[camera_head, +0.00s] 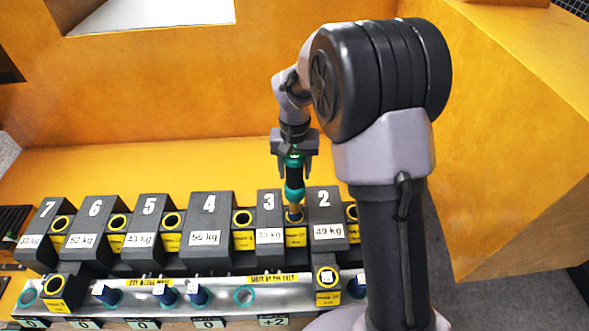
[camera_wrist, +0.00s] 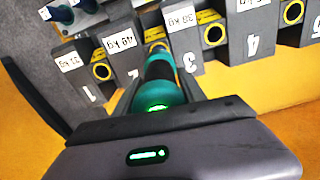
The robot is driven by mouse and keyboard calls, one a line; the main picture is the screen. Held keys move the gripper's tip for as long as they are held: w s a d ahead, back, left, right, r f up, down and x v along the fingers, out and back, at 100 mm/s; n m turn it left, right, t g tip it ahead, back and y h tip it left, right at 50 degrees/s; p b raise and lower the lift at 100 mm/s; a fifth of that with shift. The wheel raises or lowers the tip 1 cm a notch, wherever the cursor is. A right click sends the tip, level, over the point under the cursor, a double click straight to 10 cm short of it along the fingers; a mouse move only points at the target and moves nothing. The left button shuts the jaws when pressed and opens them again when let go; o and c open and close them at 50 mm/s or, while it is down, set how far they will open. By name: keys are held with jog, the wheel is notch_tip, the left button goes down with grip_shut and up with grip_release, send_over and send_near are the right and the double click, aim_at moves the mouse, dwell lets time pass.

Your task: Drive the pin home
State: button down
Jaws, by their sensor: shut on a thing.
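My gripper (camera_head: 294,150) is shut on a green and black hand tool (camera_head: 294,178). The tool stands nearly upright, pointing down. Its brass-coloured lower end (camera_head: 295,211) meets the yellow-labelled socket (camera_head: 296,236) between castings 3 (camera_head: 268,205) and 2 (camera_head: 325,208). In the wrist view the tool (camera_wrist: 160,75) runs away from my gripper to the same socket beside casting 2 (camera_wrist: 121,50). The pin cannot be told apart from the tool's end, and the inside of the socket is hidden.
More black numbered castings, such as 4 (camera_head: 208,220), stand in a row with open round sockets between them. A metal rail (camera_head: 225,289) in front holds several blue pins (camera_head: 198,296). Orange walls (camera_head: 515,130) rise behind and at right.

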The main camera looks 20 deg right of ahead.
jog(key=shift+f+b, duration=0.65)
jog(key=shift+f, duration=0.3)
jog(key=shift+f+b, duration=0.25)
jog(key=shift+b, duration=0.2)
jog(key=shift+f, duration=0.25)
jog(key=shift+f+b, duration=0.2)
jog(key=shift+b, duration=0.2)
dwell(0.4)
jog(key=shift+f, duration=0.15)
notch_tip(320, 180, up, 10)
jog(key=p, duration=0.7)
jog(key=shift+r, duration=0.2)
jog(key=shift+f, duration=0.1)
